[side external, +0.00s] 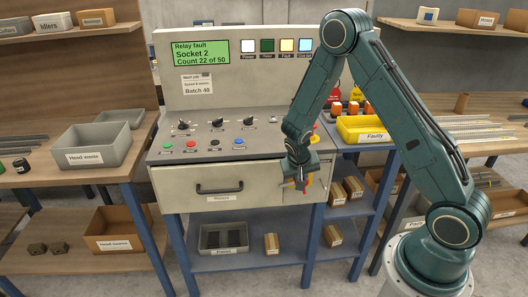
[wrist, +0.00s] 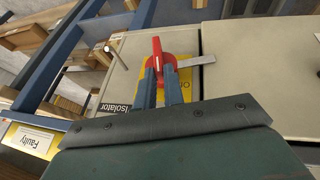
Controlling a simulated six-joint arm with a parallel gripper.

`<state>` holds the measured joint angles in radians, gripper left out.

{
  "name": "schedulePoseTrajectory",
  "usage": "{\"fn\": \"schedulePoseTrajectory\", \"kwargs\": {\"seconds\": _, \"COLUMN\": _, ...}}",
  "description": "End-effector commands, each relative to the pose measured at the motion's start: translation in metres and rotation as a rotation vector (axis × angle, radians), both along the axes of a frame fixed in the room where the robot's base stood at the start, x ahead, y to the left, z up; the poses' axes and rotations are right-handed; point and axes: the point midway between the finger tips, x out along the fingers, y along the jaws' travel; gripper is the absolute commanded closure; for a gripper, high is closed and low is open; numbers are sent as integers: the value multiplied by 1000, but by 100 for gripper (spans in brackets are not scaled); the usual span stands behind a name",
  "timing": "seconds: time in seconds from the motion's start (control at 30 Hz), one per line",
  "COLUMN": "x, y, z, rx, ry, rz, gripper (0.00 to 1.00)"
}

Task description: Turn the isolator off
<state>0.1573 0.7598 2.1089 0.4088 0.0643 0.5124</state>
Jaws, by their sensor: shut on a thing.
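The isolator is a red rotary handle (wrist: 158,52) on a yellow plate (wrist: 185,75), with an "Isolator" label (wrist: 115,108) beside it in the wrist view. My gripper (wrist: 160,80) is shut on the red handle, its two blue fingers on either side of it. The red grip's tip sticks out beyond the fingers. Lettering on the plate is partly covered by the fingers, so I cannot read the handle's position. In the side view my gripper (side external: 299,177) is at the right front of the bench cabinet, and little red and yellow shows around it.
A grey metal strip (wrist: 196,60) lies beside the handle and a small pin (wrist: 110,48) projects nearby. The relay drawer (side external: 220,188) is shut, left of my gripper. A yellow "Faulty" bin (side external: 365,129) stands to the right. A control panel (side external: 215,140) is above.

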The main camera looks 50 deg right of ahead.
Motion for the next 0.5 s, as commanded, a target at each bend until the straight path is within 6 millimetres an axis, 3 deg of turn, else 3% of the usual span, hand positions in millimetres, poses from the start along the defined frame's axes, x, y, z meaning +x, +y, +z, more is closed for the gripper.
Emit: {"fn": "schedulePoseTrajectory", "kwargs": {"seconds": 0.5, "x": 14, "y": 15, "z": -11, "rx": -315, "ry": 315, "rz": 2, "gripper": 100}}
